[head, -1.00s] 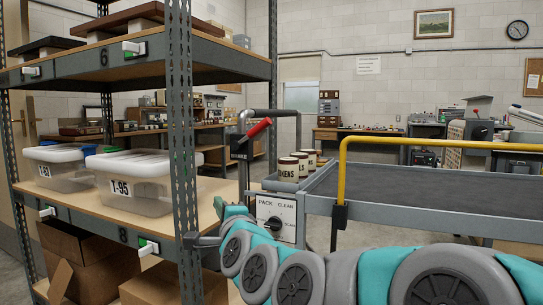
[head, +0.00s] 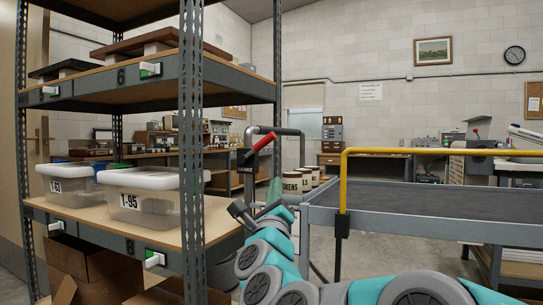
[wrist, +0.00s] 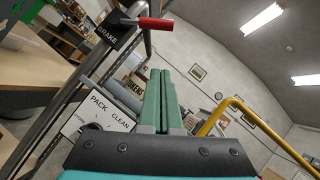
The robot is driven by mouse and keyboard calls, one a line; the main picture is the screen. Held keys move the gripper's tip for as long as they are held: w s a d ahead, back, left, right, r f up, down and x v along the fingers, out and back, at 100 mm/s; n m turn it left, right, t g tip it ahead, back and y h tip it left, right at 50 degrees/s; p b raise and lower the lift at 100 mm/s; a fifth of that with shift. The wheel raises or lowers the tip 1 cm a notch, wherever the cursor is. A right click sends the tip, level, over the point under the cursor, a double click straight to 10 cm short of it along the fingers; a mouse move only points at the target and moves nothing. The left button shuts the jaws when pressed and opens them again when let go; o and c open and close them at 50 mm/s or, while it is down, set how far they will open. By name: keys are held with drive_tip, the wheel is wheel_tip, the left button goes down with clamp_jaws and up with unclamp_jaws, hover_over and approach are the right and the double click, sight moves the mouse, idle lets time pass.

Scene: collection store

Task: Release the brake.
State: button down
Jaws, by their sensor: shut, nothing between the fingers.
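The brake lever has a red grip (head: 263,142) that slants up to the right from a dark block (head: 247,158) on the cart's grey tube frame. In the wrist view the red grip (wrist: 157,23) sticks out to the right of the block marked BRAKE (wrist: 108,32). My gripper (head: 275,183) stands below the lever in the head view, its green fingers pointing up. In the wrist view my gripper (wrist: 161,75) is shut and empty, with its fingertips below the red grip and apart from it in the picture.
The cart has a dark top (head: 400,198), a yellow rail (head: 343,185), several labelled jars (head: 292,183) and a PACK/CLEAN dial panel (wrist: 97,115). A metal shelf (head: 193,130) with plastic bins (head: 133,205) stands close on the left. A workbench stands behind.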

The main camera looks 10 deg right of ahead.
sight(258, 147)
drive_tip(key=w+r, duration=0.7)
drive_tip(key=w, duration=0.3)
drive_tip(key=shift+w+d+r, duration=0.25)
drive_tip(key=shift+d+r, duration=0.15)
drive_tip(key=shift+r, duration=0.1)
